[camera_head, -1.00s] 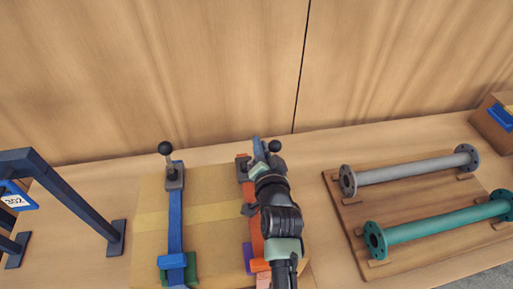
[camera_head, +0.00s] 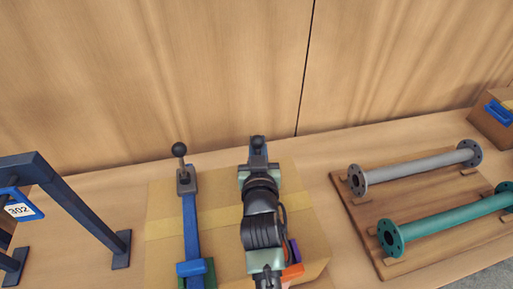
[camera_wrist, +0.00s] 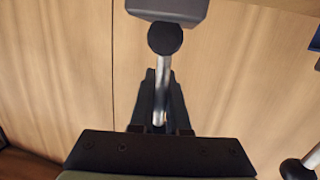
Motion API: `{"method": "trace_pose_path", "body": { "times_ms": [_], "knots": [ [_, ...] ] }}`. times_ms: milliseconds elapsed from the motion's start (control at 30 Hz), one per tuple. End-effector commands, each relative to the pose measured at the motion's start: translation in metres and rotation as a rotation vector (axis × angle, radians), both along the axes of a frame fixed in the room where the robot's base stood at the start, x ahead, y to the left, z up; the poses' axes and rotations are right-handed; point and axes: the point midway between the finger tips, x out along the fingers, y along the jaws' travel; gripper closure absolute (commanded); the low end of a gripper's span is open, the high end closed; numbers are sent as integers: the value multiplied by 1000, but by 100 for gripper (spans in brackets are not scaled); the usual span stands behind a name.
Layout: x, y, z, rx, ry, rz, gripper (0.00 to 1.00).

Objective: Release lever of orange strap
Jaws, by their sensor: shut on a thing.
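The orange strap (camera_head: 291,273) shows only as a short piece at the front right of the cardboard box; my arm hides the rest. Its lever has a dark round knob (camera_head: 257,141) at the box's back edge. In the wrist view the knob (camera_wrist: 165,38) and its shiny metal rod (camera_wrist: 162,78) stand clear against the wood wall. My gripper (camera_wrist: 163,98) is shut on the rod below the knob in that picture. In the head view my gripper (camera_head: 258,166) covers the lever's lower part. A grey block (camera_wrist: 167,8) is cut off at the wrist view's top.
A blue strap (camera_head: 190,225) with an upright lever (camera_head: 180,151) lies to the left on the box (camera_head: 221,205). A dark frame (camera_head: 85,210) stands further left. A wooden board (camera_head: 358,222) with grey (camera_head: 420,166) and teal (camera_head: 445,226) pipes lies right. The wall is close behind.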

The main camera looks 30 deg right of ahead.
Motion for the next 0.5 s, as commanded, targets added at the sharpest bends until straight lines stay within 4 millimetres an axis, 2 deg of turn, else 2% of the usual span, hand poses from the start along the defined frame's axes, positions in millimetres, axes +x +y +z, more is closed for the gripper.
{"method": "trace_pose_path", "body": {
  "times_ms": [33,500],
  "knots": [
    [-2,2,-13,-6,28,2,100],
    [-2,1,-11,-50,41,3,100]
  ]
}}
